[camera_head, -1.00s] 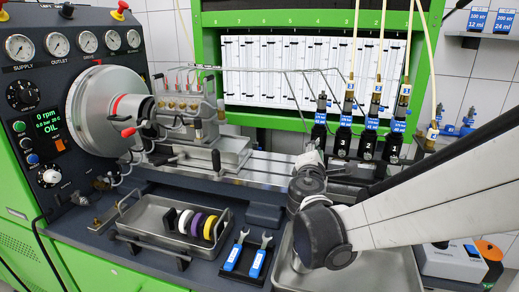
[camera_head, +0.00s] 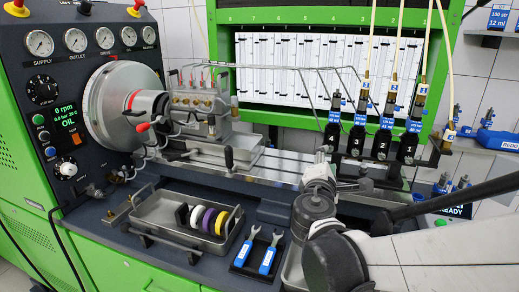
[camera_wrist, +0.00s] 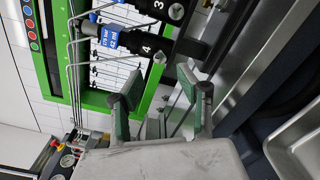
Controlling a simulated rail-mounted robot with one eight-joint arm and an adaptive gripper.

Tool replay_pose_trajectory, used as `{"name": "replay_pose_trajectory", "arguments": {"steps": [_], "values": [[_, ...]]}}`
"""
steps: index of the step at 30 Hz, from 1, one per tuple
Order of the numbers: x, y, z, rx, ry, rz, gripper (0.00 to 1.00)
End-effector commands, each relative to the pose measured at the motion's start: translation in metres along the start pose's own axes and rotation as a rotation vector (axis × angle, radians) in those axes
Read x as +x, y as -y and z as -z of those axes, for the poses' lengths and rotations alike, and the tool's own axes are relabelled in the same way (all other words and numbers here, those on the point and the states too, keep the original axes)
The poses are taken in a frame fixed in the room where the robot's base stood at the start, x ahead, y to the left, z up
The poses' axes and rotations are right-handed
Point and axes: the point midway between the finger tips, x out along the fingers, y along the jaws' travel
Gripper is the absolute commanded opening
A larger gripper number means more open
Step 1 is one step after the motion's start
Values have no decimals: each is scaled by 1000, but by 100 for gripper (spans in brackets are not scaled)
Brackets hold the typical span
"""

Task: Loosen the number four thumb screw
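The number four injector (camera_wrist: 145,50), a black body with a blue label, shows in the wrist view beside the one marked 3 (camera_wrist: 176,12). In the head view its upper part (camera_head: 332,132) stands at the left end of the injector row, its lower part hidden behind my gripper. I cannot make out its thumb screw clearly in either view. My gripper (camera_wrist: 158,86) is open in the wrist view, its two green-padded fingers apart with nothing between them. The number four injector lies beyond the fingertips. In the head view my gripper (camera_head: 322,158) is small and its fingers are unclear.
Injectors 3 (camera_head: 356,142), 2 (camera_head: 382,146) and 1 (camera_head: 408,148) stand close to the right. Thin metal pipes (camera_head: 300,70) run above. A metal tray (camera_head: 160,211) with several coloured rings and two blue-handled wrenches (camera_head: 268,258) lie in front.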

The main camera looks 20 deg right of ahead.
Motion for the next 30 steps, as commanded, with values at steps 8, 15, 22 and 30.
{"name": "replay_pose_trajectory", "arguments": {"steps": [8, 15, 22, 30], "values": [[-39, -1, 1, 0, -3, -2, 35], [-50, 0, 0, 0, -1, -1, 35], [-51, 0, 0, 0, 0, 0, 35], [-54, 12, -5, 122, -12, 79, 35]]}}
